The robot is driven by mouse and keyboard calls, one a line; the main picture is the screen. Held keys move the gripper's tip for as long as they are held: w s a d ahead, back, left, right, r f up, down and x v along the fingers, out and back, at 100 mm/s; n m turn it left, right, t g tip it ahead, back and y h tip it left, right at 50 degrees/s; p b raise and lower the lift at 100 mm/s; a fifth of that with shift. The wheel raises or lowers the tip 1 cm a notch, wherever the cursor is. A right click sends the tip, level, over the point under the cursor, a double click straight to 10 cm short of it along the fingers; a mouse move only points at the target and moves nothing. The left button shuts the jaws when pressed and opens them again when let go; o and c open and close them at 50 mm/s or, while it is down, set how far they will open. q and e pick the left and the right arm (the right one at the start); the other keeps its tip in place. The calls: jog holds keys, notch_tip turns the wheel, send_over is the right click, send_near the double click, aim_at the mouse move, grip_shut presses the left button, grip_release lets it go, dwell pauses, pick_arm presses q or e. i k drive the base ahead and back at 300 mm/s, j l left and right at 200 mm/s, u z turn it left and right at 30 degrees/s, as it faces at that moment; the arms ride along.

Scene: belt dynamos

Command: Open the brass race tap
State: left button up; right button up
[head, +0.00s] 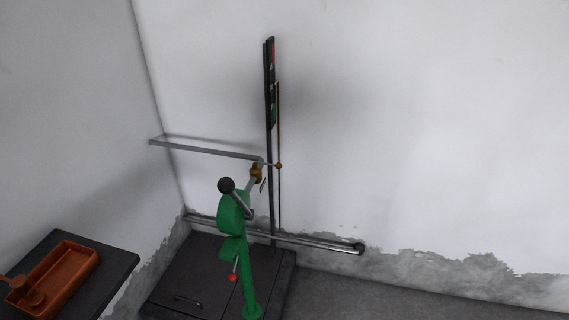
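The brass tap (256,173) sits at the right end of a grey pipe (205,149) that runs in from the left wall. It is small in the head view, and I cannot tell how its lever is turned. A green machine (233,213) on a green post stands in front of and just below the tap. It has a dark round knob (226,185) on a metal arm and a red knob (232,278) lower down. Neither of my grippers is in view.
A tall dark gauge board (269,85) with red, white and green marks stands behind the tap. A metal pipe (320,243) runs low along the wall. A dark platform (170,277) lies below. An orange tray (72,270) rests on a dark table (117,266) at left.

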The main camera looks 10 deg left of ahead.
aim_at(279, 165)
jog(key=i+l, duration=0.15)
jog(key=l, duration=0.2)
jog(key=i+l, duration=0.15)
jog(key=l, duration=0.2)
jog(key=i+l+u, duration=0.1)
jog(key=l, duration=0.3)
jog(key=i+l, duration=0.2)
jog(key=l, duration=0.15)
jog(key=i+l, duration=0.1)
jog(key=l, duration=0.3)
jog(key=i+l, duration=0.15)
jog(key=l, duration=0.2)
jog(key=u, duration=0.05)
